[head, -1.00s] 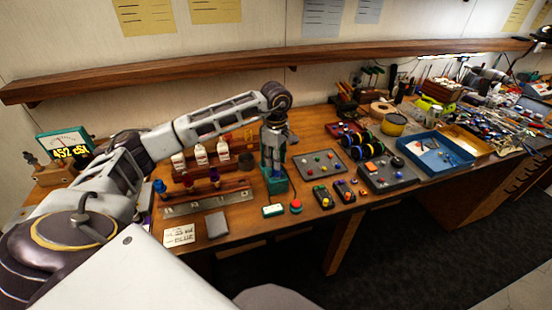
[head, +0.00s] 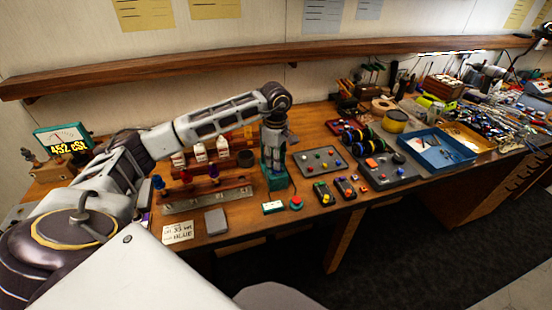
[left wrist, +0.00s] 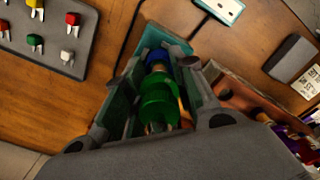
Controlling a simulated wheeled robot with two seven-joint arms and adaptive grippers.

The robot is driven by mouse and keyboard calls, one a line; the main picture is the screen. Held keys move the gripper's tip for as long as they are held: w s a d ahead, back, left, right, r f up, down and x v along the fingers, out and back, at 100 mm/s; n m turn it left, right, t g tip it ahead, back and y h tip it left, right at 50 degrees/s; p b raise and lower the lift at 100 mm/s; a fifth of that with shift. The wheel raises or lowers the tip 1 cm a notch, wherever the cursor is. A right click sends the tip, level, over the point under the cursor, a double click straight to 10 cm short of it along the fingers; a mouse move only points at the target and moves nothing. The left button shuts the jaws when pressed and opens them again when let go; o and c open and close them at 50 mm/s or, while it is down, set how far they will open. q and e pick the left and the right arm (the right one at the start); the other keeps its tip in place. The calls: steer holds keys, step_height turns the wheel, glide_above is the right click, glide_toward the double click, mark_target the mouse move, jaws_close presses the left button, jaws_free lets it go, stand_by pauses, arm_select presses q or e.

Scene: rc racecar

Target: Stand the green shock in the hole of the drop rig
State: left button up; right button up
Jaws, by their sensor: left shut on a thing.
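The drop rig (head: 279,182) is a teal stand on the bench below my left gripper (head: 273,160). The left wrist view shows its teal frame (left wrist: 163,36) around the shock. The green shock (left wrist: 158,98), with a green coil and a blue part towards the far end, lies between my left fingers, which are shut on it. The shock is within the rig's frame. Its lower end and the hole are hidden, so I cannot tell whether it is seated. My right gripper is not in view.
A rack of coloured shocks (head: 205,200) stands left of the rig. A grey tray with coloured pieces (head: 320,161) lies to the right. A small box (head: 273,207) and a red button (head: 296,202) sit in front. A shelf (head: 200,70) runs along the wall.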

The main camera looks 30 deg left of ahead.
arm_select(q)
steer(key=shift+f, duration=0.4)
steer(key=o, duration=1.1)
steer(key=shift+r, duration=0.15)
steer(key=shift+r, duration=5.8)
